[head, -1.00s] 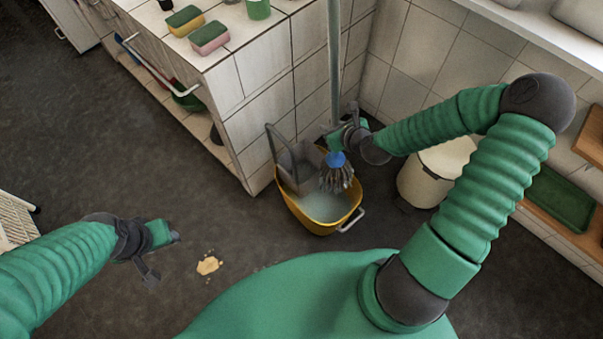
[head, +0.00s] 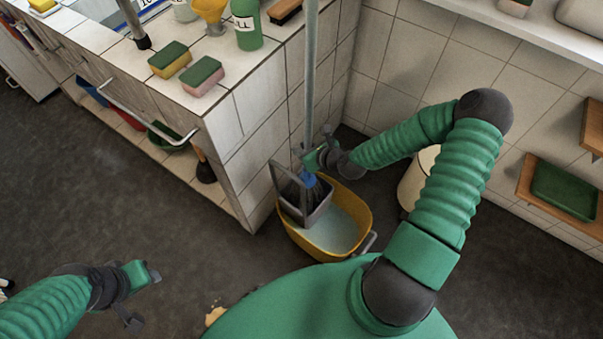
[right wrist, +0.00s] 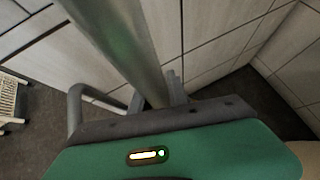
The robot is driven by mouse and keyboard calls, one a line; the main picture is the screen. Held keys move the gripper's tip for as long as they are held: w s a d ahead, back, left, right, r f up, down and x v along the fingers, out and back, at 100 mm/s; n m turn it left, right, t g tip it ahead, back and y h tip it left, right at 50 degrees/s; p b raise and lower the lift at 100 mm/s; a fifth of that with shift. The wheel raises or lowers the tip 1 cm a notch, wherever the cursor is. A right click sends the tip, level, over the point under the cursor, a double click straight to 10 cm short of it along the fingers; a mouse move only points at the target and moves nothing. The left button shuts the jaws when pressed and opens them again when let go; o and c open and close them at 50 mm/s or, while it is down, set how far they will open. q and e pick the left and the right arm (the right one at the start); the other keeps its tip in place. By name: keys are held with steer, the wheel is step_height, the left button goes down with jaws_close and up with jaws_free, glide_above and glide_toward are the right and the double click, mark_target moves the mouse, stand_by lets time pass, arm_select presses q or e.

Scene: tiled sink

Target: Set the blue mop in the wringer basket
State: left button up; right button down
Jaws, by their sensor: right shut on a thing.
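The blue mop has a long grey pole (head: 310,75) that stands nearly upright and a blue socket (head: 308,180) with dark strings below it. The strings are at the mouth of the grey wringer basket (head: 311,217) and look partly inside it. How deep they sit is hard to tell. My right gripper (head: 312,157) is shut on the pole just above the blue socket. In the right wrist view the pole (right wrist: 118,42) runs down between the fingers. The basket hangs in the yellow bucket (head: 353,195). My left gripper (head: 145,297) is open and empty, low on the left.
The tiled counter (head: 250,110) stands close behind and left of the bucket, with sponges (head: 171,60) and a green bottle (head: 247,25) on top. A white bin (head: 415,180) is to the right. Floor at left is clear.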

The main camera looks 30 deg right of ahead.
step_height(320, 180, down, 9)
steer(key=b, duration=0.3)
steer(key=shift+w+r, duration=0.1)
arm_select(q)
steer(key=x, duration=0.3)
steer(key=shift+s+f, duration=0.3)
steer(key=shift+f, duration=0.15)
arm_select(e)
steer(key=shift+r, duration=0.1)
steer(key=c, duration=1.3)
jaws_free()
arm_select(q)
steer(key=p+v, duration=0.2)
steer(key=w+p+v, duration=0.1)
steer(key=p+v, duration=0.1)
steer(key=shift+s+r+p, duration=0.1)
steer(key=shift+r+p, duration=0.25)
arm_select(e)
steer(key=v, duration=1.2)
